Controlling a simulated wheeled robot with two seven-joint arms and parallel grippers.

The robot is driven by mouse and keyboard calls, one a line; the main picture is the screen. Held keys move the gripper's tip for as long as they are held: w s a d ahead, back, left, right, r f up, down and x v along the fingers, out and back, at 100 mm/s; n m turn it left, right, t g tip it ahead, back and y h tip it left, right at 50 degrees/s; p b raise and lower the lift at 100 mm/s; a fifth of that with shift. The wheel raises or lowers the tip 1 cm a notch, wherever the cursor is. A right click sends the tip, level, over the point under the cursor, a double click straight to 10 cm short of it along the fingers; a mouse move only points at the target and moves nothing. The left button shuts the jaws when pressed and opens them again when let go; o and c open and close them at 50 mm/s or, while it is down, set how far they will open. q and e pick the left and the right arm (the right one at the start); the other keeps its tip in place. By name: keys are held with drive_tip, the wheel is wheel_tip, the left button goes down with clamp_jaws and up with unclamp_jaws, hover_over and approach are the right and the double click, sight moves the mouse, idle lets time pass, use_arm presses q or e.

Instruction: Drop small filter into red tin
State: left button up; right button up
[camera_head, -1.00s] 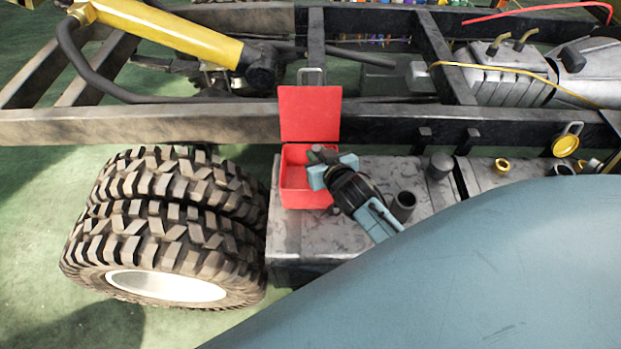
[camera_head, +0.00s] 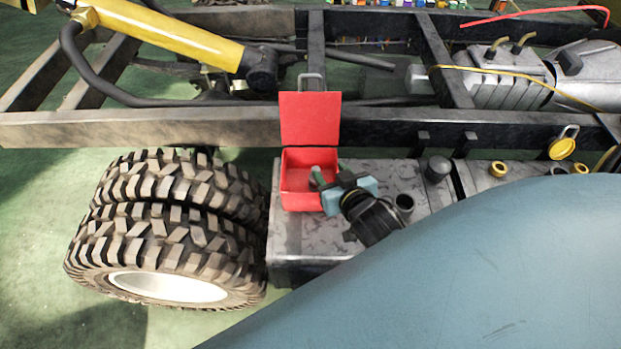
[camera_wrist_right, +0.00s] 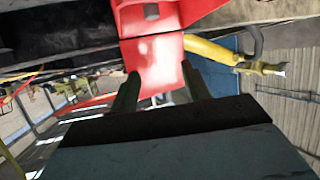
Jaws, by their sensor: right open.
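The red tin (camera_head: 296,200) stands on a grey metal tank with its lid (camera_head: 310,118) up and open. My right gripper (camera_head: 331,177) is open at the right side of the tin's mouth, one finger over the inside. In the right wrist view the gripper (camera_wrist_right: 158,86) has nothing between its fingers, and the red lid (camera_wrist_right: 155,58) shows beyond them. My left gripper is not in view.
The tank (camera_head: 300,240) under the tin has a dark open neck (camera_head: 404,204) right of my gripper. Large tyres (camera_head: 165,225) stand to the left. A frame rail (camera_head: 130,127) runs behind the tin. A yellow cylinder (camera_head: 165,32) lies at the back left.

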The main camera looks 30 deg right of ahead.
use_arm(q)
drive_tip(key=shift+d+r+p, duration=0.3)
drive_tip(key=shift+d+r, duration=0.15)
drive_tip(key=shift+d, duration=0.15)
use_arm(e)
drive_tip(key=v, duration=0.5)
drive_tip(key=shift+s, duration=0.1)
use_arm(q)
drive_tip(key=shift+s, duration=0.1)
